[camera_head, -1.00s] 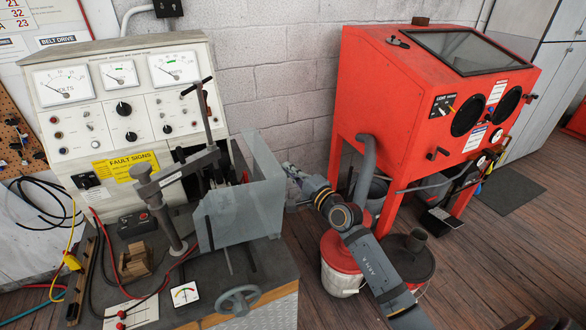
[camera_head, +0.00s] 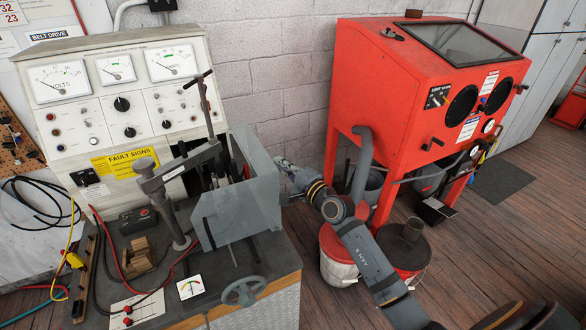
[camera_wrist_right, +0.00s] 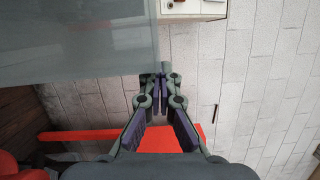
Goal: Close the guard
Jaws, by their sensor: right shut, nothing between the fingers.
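The guard (camera_head: 236,208) is a translucent grey panel hinged at the test bench, standing upright around the front and right of the belt area. In the right wrist view the guard (camera_wrist_right: 75,42) fills the upper left, its edge beside my fingertips. My right gripper (camera_head: 287,178) is at the guard's right side in the head view, its tips partly hidden by the panel. In the wrist view my right gripper (camera_wrist_right: 160,76) is shut and empty, at the panel's lower right corner. I cannot tell whether it touches the panel. My left gripper is not in view.
The test bench (camera_head: 105,100) with gauges stands against the block wall. A clamp arm (camera_head: 180,168) and a handwheel (camera_head: 243,291) are near the guard. A red blasting cabinet (camera_head: 385,110) stands to the right, with buckets (camera_head: 340,270) on the floor beside my right arm.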

